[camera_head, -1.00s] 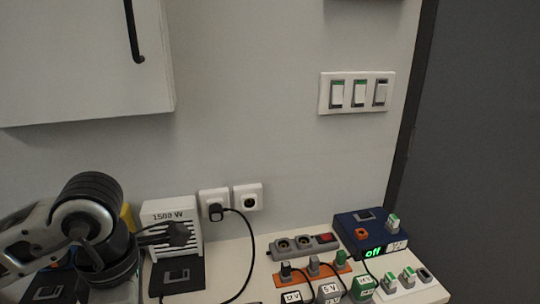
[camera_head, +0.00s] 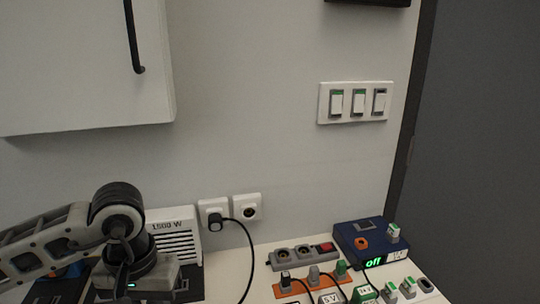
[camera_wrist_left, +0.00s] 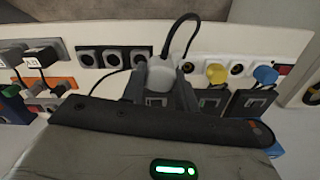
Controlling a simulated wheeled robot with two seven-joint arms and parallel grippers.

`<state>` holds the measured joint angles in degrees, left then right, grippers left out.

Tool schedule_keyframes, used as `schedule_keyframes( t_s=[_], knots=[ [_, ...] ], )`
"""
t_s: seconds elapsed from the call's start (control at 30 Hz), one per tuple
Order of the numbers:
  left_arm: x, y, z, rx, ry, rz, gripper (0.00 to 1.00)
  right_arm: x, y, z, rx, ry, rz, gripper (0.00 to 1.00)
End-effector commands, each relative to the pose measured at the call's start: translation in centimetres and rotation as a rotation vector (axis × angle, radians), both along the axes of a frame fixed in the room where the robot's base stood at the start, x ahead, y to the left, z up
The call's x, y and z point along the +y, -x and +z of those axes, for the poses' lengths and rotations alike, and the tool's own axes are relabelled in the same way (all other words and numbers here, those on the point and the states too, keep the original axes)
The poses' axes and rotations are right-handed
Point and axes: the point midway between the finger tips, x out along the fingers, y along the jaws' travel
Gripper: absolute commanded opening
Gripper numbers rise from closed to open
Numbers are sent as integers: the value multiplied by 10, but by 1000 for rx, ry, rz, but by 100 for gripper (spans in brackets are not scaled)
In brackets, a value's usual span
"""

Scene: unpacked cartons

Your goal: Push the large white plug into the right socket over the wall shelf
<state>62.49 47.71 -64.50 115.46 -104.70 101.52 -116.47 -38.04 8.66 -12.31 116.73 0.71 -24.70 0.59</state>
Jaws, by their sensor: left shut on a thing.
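The right wall socket (camera_head: 247,207) is white, round-welled and empty. The left wall socket (camera_head: 212,204) beside it holds a black plug (camera_head: 215,222) with a cable. The large white plug (camera_wrist_left: 161,74) sits between my left gripper's fingers (camera_wrist_left: 160,90), with a black cable looping up from it. In the head view my left gripper (camera_head: 125,277) is low at the left, left of and below the sockets; its fingertips and the plug are hidden there by my arm. My right gripper is not in view.
A white 1500 W box (camera_head: 180,235) stands behind my gripper. A grey power strip (camera_head: 300,256), an orange strip with adapters and a blue box (camera_head: 372,240) reading "off" occupy the right. A cabinet (camera_head: 80,70) hangs upper left. The wall above the sockets is clear.

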Motion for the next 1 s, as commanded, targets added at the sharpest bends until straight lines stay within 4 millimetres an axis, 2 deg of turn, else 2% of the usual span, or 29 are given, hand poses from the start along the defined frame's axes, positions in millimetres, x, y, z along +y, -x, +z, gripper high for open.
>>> schedule_keyframes(
  t_s=[1.0],
  knots=[
    [-11,45,-1,-1,0,-25,0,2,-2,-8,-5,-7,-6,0]
  ],
)
